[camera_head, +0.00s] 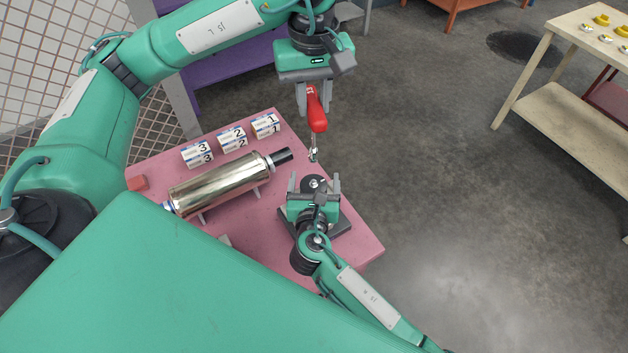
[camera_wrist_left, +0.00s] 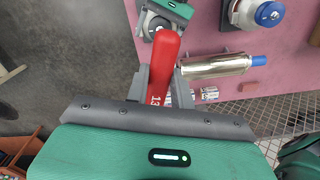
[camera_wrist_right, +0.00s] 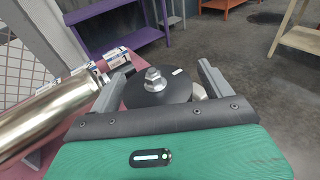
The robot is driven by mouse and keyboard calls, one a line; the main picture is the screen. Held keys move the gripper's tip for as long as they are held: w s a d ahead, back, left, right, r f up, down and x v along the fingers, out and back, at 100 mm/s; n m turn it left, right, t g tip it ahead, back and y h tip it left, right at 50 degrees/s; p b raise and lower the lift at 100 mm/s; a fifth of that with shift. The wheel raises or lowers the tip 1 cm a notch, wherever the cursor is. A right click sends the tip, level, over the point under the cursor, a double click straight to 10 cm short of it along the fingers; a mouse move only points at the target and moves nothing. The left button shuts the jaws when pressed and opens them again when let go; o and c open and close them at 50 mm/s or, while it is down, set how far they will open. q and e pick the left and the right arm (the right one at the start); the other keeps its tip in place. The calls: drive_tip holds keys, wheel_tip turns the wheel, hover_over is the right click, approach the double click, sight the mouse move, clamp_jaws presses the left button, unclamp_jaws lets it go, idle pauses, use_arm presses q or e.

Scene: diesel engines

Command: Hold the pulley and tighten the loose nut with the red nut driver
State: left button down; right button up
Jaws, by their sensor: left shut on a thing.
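My left gripper (camera_head: 314,98) is shut on the red nut driver (camera_head: 317,117), which also shows in the left wrist view (camera_wrist_left: 162,58). The driver's metal shaft points down in the head view, with its tip apart from the pulley in the picture. The black pulley (camera_head: 309,187) sits near the table's right edge; a silver nut (camera_wrist_right: 155,78) is on its top centre in the right wrist view. My right gripper (camera_head: 314,180) has its fingers spread on both sides of the pulley. I see gaps between fingers and pulley, so it looks open. Whether the nut is loose cannot be seen.
A shiny metal cylinder (camera_head: 220,184) lies left of the pulley on the pink table (camera_head: 350,240). Several numbered boxes, such as box 2 (camera_head: 232,138), stand behind it. A red block (camera_head: 137,183) is at the left edge. Open floor lies right of the table.

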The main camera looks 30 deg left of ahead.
use_arm(q)
wheel_tip(320, 180, down, 2)
drive_tip(key=shift+f+b, duration=0.15)
drive_tip(key=shift+b, duration=1)
use_arm(e)
drive_tip(key=v, duration=1.2)
